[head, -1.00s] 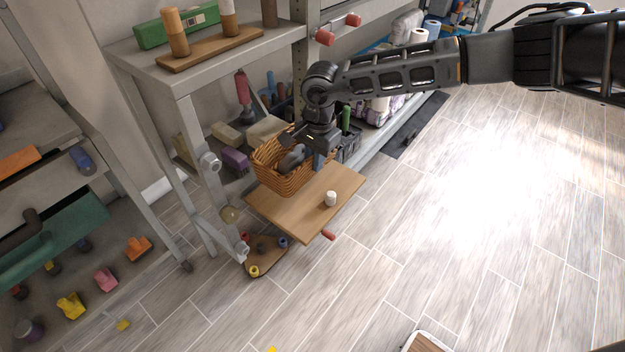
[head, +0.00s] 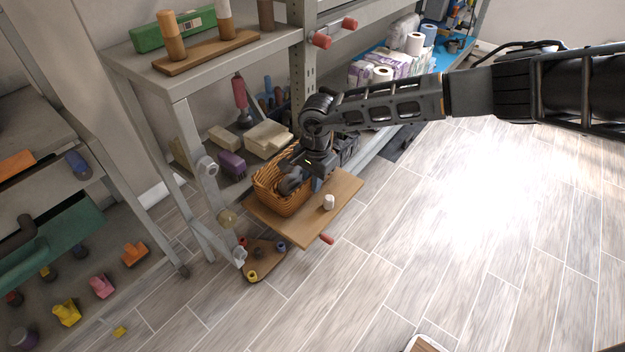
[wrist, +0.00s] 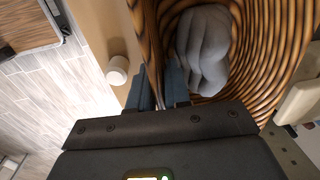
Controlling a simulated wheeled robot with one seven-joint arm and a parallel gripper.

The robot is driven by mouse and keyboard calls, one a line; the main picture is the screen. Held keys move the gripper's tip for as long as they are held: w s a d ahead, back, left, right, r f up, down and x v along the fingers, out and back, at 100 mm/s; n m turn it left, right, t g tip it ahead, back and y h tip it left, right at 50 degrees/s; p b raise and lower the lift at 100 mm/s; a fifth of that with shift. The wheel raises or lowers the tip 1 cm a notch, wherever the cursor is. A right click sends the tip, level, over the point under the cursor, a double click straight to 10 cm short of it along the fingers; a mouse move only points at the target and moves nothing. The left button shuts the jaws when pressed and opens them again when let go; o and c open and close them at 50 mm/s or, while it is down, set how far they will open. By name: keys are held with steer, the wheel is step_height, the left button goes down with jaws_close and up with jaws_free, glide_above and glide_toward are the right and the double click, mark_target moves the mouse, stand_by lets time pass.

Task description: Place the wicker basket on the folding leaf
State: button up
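The wicker basket (head: 271,196), with a grey lump (wrist: 204,48) inside, is at the inner, shelf-side part of the wooden folding leaf (head: 308,226). It looks upright; I cannot tell whether its base touches the leaf. My gripper (head: 311,184) is at the basket's right rim. In the wrist view the two fingers (wrist: 160,88) straddle the basket wall (wrist: 150,35), one outside and one inside, and appear closed on it. A small white cylinder (head: 328,202) stands on the leaf, right of the basket; it also shows in the wrist view (wrist: 117,70).
Behind the leaf, the lower shelf holds pale blocks (head: 268,138), a purple block (head: 231,164) and a dark crate (head: 347,150). A rack post (head: 302,75) rises behind my gripper. The leaf's front half is bare except for the white cylinder. Open floor lies right.

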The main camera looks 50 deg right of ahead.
steer(key=o, duration=0.3)
steer(key=shift+o, duration=0.2)
